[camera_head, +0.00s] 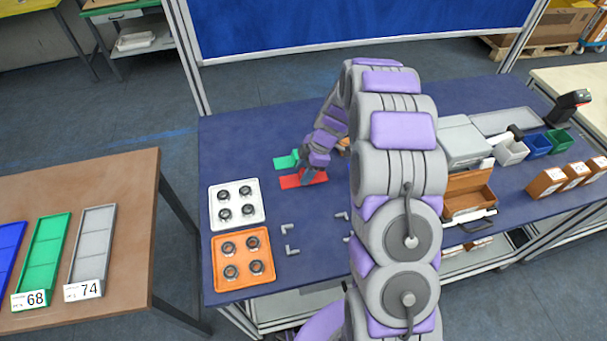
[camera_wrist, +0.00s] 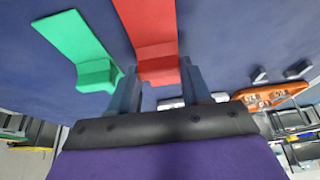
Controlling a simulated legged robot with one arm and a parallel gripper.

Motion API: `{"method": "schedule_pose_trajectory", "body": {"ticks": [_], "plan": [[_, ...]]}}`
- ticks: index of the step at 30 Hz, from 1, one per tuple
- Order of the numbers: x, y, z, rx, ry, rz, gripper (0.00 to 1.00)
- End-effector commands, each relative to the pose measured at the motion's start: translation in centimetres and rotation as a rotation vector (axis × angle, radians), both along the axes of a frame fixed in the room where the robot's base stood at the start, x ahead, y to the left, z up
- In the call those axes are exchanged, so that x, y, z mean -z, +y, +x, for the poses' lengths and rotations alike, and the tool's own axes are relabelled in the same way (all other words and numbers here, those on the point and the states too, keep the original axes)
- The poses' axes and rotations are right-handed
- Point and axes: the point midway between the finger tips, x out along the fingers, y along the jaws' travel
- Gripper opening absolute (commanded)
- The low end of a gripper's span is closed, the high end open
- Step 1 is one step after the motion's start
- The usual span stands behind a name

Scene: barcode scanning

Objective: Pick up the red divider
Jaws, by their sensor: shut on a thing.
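The red divider (camera_head: 290,182) is a flat red piece with a raised block at one end, on the blue table in the head view. It also shows in the wrist view (camera_wrist: 150,25), reaching up from between the fingers. My gripper (camera_head: 314,177) is shut on its raised block, one finger on each side; in the wrist view the gripper (camera_wrist: 157,85) hides the block's lower part. I cannot tell whether the divider is clear of the table. A green divider (camera_head: 285,162) of similar shape lies beside it, apart from the gripper, and shows in the wrist view (camera_wrist: 72,38).
A white tray (camera_head: 215,213) and an orange tray (camera_head: 218,269), both with round black parts, stand at the table's left. Small grey corner brackets (camera_head: 291,250) lie near them. Grey boxes (camera_head: 463,145) and an open brown box (camera_head: 468,205) stand at the right.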

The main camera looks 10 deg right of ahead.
Motion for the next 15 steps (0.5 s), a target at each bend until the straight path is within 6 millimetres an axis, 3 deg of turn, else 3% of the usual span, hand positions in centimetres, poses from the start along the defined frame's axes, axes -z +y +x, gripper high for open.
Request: {"method": "schedule_pose_trajectory", "body": {"ticks": [5, 15], "plan": [[-0.6, 0.0, 0.0, 0.000, -0.001, 0.000, 0.19], [-3.7, 0.0, -0.4, 0.001, 0.001, 0.002, 0.19]]}}
